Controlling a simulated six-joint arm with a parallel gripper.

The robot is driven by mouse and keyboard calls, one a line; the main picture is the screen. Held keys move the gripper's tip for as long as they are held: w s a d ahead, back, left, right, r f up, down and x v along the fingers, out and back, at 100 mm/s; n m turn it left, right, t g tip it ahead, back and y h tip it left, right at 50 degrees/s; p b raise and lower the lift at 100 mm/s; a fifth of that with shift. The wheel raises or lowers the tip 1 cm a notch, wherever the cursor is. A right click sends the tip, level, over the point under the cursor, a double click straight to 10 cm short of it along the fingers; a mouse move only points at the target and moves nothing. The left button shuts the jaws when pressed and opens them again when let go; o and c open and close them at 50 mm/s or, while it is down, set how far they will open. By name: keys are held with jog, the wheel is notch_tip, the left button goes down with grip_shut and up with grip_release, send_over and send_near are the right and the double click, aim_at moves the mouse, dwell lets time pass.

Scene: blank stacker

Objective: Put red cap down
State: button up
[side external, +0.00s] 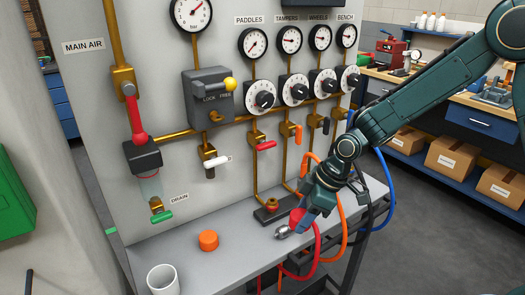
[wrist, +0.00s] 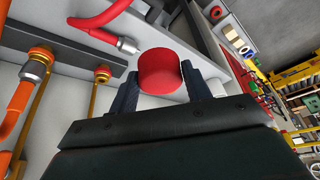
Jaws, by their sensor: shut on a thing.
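The red cap (wrist: 160,70) is a short round cylinder, held between the two dark fingers of my gripper (wrist: 162,84) in the wrist view. In the side view my gripper (side external: 308,212) is low over the grey shelf at its right part, and the cap (side external: 297,215) shows partly in front of the fingers. I cannot tell whether the cap touches the shelf (side external: 240,254).
An orange cap (side external: 208,240) and a white cup (side external: 163,280) stand on the shelf to the left. A metal hose coupling (side external: 283,232) lies close to my gripper. Red and orange hoses (side external: 316,250) hang over the front edge. Shelf space is clear between the orange cap and coupling.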

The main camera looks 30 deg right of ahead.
jog(key=w+a+r+n, duration=0.2)
jog(key=w+a+r, duration=0.2)
jog(key=a, duration=0.3)
jog(key=w+a+r+n+g, duration=0.1)
jog(key=w+a+r, duration=0.3)
jog(key=a, duration=0.3)
jog(key=shift+w+r+n, duration=0.3)
jog(key=shift+w+n, duration=0.1)
send_over(230, 258)
jog(key=d, duration=0.1)
jog(key=shift+y, duration=0.3)
jog(key=f, duration=1.5)
jog(key=shift+s+d+f, duration=0.2)
jog(key=shift+s+f, duration=0.15)
jog(key=shift+f, duration=0.05)
jog(key=shift+f, duration=2.1)
jog(key=shift+f, duration=0.1)
jog(key=o, duration=0.9)
jog(key=shift+o, duration=0.2)
